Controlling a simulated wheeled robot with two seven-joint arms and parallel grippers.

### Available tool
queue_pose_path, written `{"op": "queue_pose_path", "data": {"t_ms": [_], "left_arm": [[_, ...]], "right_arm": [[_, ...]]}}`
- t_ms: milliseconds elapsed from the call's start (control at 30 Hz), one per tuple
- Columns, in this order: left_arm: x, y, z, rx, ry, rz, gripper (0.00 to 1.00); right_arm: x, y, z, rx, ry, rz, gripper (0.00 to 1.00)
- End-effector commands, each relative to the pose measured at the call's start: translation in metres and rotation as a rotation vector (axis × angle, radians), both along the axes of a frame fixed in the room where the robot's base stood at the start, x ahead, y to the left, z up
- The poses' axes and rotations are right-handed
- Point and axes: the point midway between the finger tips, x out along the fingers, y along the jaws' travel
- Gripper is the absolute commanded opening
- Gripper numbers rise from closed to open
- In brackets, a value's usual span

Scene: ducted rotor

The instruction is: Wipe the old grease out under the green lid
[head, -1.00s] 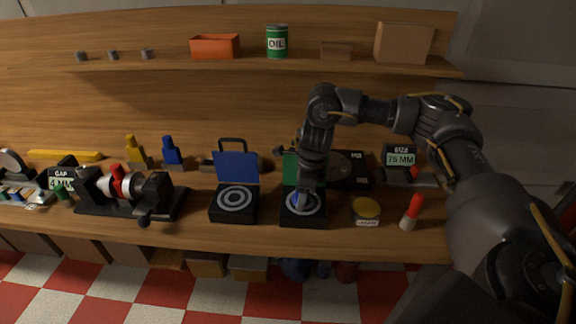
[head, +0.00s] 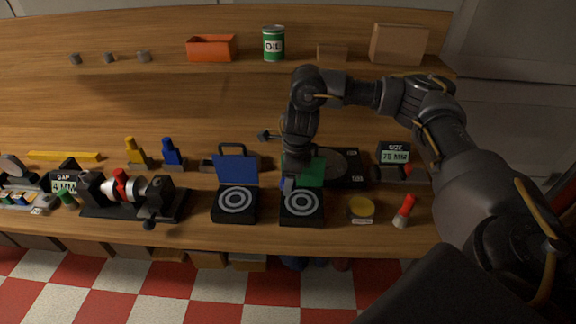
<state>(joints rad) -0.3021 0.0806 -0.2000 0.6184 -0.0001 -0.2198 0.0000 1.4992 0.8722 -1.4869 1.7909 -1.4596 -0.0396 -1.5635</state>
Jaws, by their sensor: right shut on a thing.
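The black box with the green lid (head: 312,172) stands open at the middle front of the bench, lid tilted up at its back. Its open top (head: 302,206) shows pale concentric rings on black; I cannot tell grease from the ring pattern. My right gripper (head: 289,186) points down at the back left of this box, in front of part of the green lid. It is shut on a small blue thing (head: 283,184), mostly hidden by the fingers; I cannot tell whether it touches the box. My left gripper is not in view.
A similar box with a raised blue lid (head: 238,168) stands just left. A yellow-topped tin (head: 361,207) and a red-handled brush (head: 405,211) stand right. A clamp-like fixture (head: 130,194) is further left. A shelf with an oil can (head: 273,43) runs behind.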

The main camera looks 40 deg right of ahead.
Motion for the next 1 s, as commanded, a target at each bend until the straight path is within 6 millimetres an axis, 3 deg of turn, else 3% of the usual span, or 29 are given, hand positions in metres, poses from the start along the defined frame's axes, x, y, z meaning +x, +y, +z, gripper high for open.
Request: {"op": "queue_pose_path", "data": {"t_ms": [33,200,800,1000], "left_arm": [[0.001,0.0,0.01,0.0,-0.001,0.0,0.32],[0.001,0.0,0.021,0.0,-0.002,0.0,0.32],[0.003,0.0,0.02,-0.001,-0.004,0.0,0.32],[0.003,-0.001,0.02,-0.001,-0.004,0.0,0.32]], "right_arm": [[0.0,0.001,0.01,0.0,0.0,0.001,0.32],[0.001,0.001,0.021,0.0,0.0,0.003,0.32],[0.001,0.002,0.02,0.0,0.0,0.007,0.32],[-0.001,0.028,0.028,0.003,-0.018,0.189,0.32]]}}
